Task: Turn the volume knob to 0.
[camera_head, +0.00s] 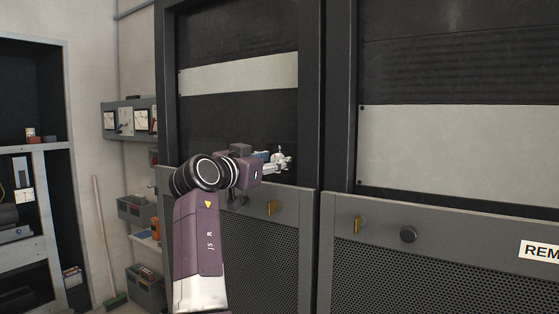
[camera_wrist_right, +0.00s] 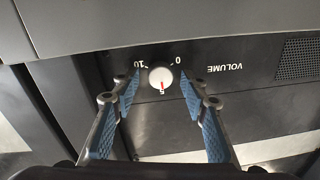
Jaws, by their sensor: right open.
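The volume knob (camera_wrist_right: 161,76) is a small round white knob on a dark panel, seen in the right wrist view. Its red mark points down in the picture, to the 5. The 10 is at its upper left, the 0 at its upper right, and the word VOLUME appears upside down to the right. My right gripper (camera_wrist_right: 159,82) is open, with blue-padded fingertips on either side of the knob and a gap visible on both sides. In the head view my right gripper (camera_head: 277,160) is small, in front of the left rack; the knob cannot be made out there. My left gripper is not in view.
A speaker grille (camera_wrist_right: 299,59) is right of the VOLUME label. In the head view, a perforated lower door (camera_head: 262,262) with a yellow handle (camera_head: 272,208) is below my right gripper. A second rack (camera_head: 455,150) stands at right; shelves (camera_head: 45,147) and a broom (camera_head: 103,235) are at left.

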